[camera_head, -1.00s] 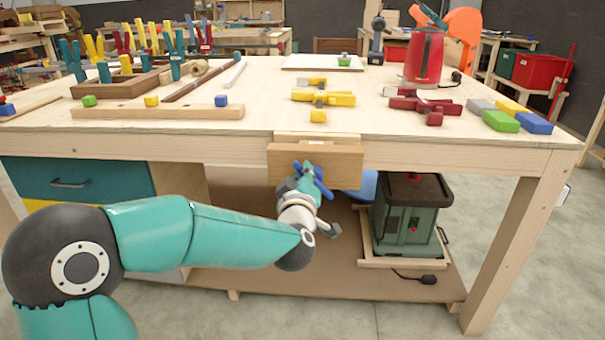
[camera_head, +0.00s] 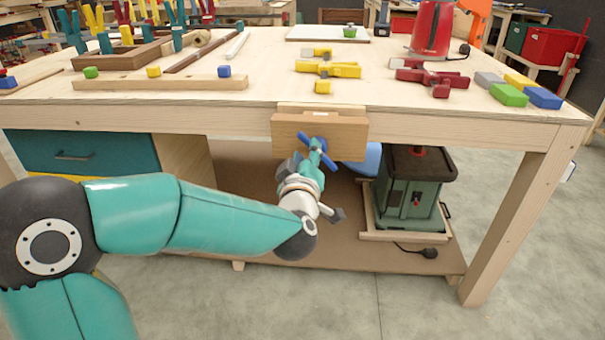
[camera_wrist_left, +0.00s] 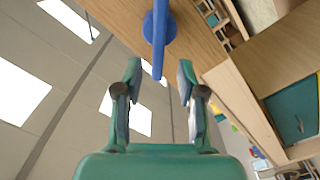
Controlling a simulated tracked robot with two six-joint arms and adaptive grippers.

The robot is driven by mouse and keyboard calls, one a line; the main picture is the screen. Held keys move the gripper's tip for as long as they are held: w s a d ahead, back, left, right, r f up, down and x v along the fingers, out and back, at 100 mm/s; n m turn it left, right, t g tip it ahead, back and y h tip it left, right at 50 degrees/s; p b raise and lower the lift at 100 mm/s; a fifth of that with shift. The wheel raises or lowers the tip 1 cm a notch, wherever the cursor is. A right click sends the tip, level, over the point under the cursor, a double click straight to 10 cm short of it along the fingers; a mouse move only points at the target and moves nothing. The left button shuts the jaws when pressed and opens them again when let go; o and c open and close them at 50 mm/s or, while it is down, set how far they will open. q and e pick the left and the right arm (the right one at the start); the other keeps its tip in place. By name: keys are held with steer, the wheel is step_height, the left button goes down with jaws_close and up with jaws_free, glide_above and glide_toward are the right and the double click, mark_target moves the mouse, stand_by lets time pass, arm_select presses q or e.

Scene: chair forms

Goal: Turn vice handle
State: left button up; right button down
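The wooden vice jaw (camera_head: 288,131) is on the front edge of the workbench. Its blue handle (camera_head: 329,163) is on the jaw's face, with a bar running slantwise. In the left wrist view, the blue handle (camera_wrist_left: 159,28) hangs from its hub, and the bar's lower end lies between my fingertips. My left gripper (camera_head: 317,146) is in front of the handle and partly covers it. In the left wrist view, the left gripper (camera_wrist_left: 159,68) is open, with gaps on both sides of the bar. My right gripper is not in view.
Clamps, blocks and a red kettle (camera_head: 432,28) stand on the workbench top (camera_head: 270,85). A green machine (camera_head: 408,195) is on the shelf below, right of my gripper. A teal drawer (camera_head: 80,152) is at left. The floor in front is clear.

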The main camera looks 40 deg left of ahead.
arm_select(q)
steer(key=v, duration=0.8)
steer(key=shift+s+d+f, duration=0.1)
steer(key=shift+d, duration=0.05)
